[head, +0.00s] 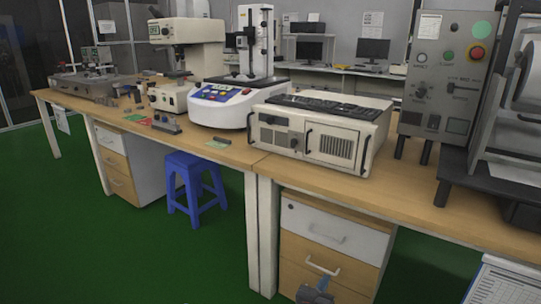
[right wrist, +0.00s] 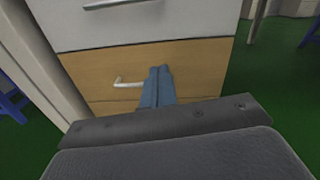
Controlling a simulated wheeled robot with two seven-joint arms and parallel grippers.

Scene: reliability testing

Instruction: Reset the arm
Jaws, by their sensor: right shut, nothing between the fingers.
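My right gripper (head: 318,284) shows at the bottom edge of the head view, low in front of the drawer cabinet under the bench. In the right wrist view its blue-grey fingers (right wrist: 159,72) are together and hold nothing. They point at the wooden drawer front (right wrist: 195,72), just right of its silver handle (right wrist: 128,82). I cannot tell whether the fingers touch the handle or the drawer. The same handle shows in the head view (head: 322,266), just above the gripper. My left gripper is not in view.
A wooden bench (head: 225,154) carries a white computer case (head: 320,130), a white-and-blue tester (head: 225,103) and a grey control panel (head: 445,75). A blue stool (head: 193,185) stands under it. The green floor (head: 60,240) at the left is clear.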

